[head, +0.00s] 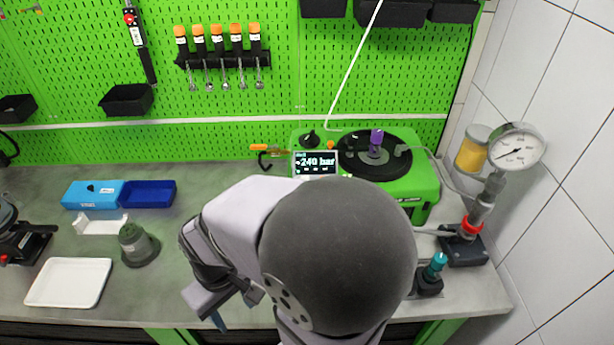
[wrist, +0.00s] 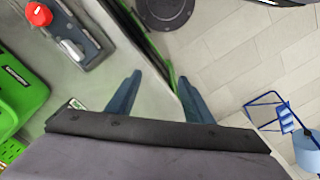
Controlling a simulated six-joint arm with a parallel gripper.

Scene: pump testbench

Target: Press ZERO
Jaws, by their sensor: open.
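The green pump testbench (head: 425,183) stands at the back right of the bench, with a black round plate and a purple knob (head: 376,137) on top. Its small display (head: 315,163) reads 240 bar, with a row of small marks below the figure. I cannot make out a ZERO label. A dial gauge (head: 516,150) stands to the right on a dark base. My gripper (wrist: 158,96) is open and empty in the wrist view, its blue-grey fingers apart over the bench's front edge. In the head view my arm hides the middle of the bench and most of the gripper.
In the wrist view, a dark block with a red part (wrist: 38,14) lies at the upper left. A teal-topped piece (head: 433,268) stands front right. Blue bins (head: 148,194), a white tray (head: 68,282) and a dark green part (head: 136,245) occupy the left.

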